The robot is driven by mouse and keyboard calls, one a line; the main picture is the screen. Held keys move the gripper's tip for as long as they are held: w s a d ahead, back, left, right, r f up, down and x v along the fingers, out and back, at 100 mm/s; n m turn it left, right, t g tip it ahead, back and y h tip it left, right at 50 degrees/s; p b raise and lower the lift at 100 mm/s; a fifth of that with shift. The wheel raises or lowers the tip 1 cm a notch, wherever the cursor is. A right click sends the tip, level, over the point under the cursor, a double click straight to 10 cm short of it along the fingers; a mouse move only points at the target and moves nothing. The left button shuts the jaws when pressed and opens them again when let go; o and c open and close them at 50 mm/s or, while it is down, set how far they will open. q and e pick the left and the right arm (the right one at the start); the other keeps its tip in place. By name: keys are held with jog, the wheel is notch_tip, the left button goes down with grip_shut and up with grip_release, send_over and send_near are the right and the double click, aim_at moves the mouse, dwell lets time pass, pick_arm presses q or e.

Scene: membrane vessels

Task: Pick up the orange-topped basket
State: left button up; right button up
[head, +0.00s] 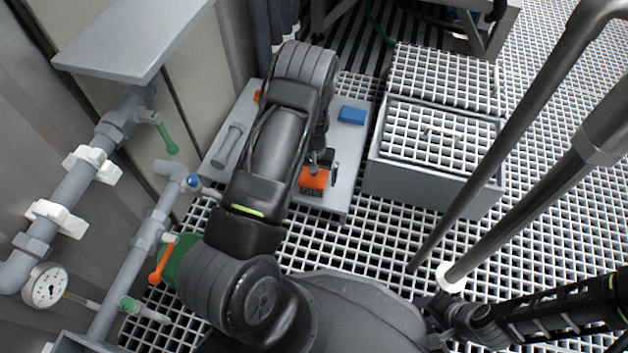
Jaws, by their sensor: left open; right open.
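The orange-topped basket (314,179) sits on a grey board (334,203) near its front edge, with a dark lower part under the orange top. My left gripper (322,163) is right at the basket's far side, over or beside its top. Its jaws are open, but they are small and partly hidden by my arm, so I cannot tell whether they touch the basket. My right gripper (432,312) is open and empty at the lower right, over the floor grating.
A blue-topped item (352,115) stands on the board behind the basket. A grey bin with a white grate (418,140) is to the right. Slanted metal rails (520,130) cross the right side. Pipes, valves and a gauge (47,285) line the left wall.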

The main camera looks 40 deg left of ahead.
pick_arm(q)
jog(key=shift+c, duration=0.2)
jog(key=c, duration=1.6)
jog(key=shift+o, duration=0.2)
notch_tip(320, 180, up, 10)
jog(key=p, duration=0.4)
